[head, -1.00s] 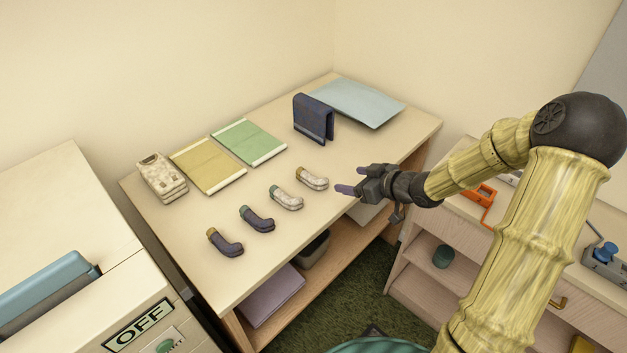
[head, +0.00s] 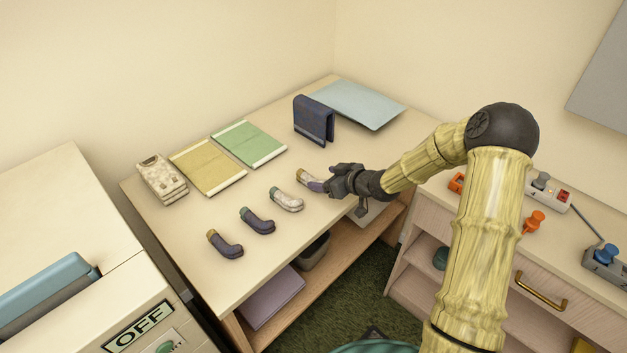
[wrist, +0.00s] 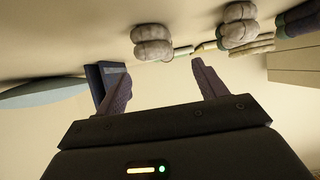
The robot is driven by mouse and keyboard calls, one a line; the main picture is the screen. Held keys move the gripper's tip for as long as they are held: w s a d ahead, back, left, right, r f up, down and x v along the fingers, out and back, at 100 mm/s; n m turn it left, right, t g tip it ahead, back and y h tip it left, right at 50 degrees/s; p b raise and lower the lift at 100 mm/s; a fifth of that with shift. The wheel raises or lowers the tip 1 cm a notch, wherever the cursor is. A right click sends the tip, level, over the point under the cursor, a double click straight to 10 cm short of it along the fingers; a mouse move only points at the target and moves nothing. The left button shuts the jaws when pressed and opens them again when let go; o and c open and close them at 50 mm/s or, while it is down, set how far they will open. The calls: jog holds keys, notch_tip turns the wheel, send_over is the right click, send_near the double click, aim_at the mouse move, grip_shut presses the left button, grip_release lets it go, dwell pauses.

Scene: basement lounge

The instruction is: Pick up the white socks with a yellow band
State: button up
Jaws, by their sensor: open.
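The white socks with a yellow band (head: 304,176) lie at the right end of the row of socks on the table (head: 262,285). My gripper (head: 318,184) is open at their right end and hides part of them in the head view. In the wrist view the nearest white socks (wrist: 152,42) are ahead of my open gripper (wrist: 160,82), apart from the fingers; their band is hard to make out there. A second white pair with a teal band (head: 286,199) lies just to the left; it also shows in the wrist view (wrist: 239,27).
Two dark pairs of socks (head: 257,221) (head: 225,245) continue the row.

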aim_at(315, 176)
jog(key=shift+w+a+f, duration=0.3)
jog(key=shift+a, duration=0.05)
jog(key=shift+p+x, duration=0.6)
jog(key=shift+x, duration=2)
jog(key=shift+d+f, duration=0.15)
jog(key=c, duration=1.1)
notch_tip(315, 176, up, 10)
jog(key=shift+r, duration=0.1)
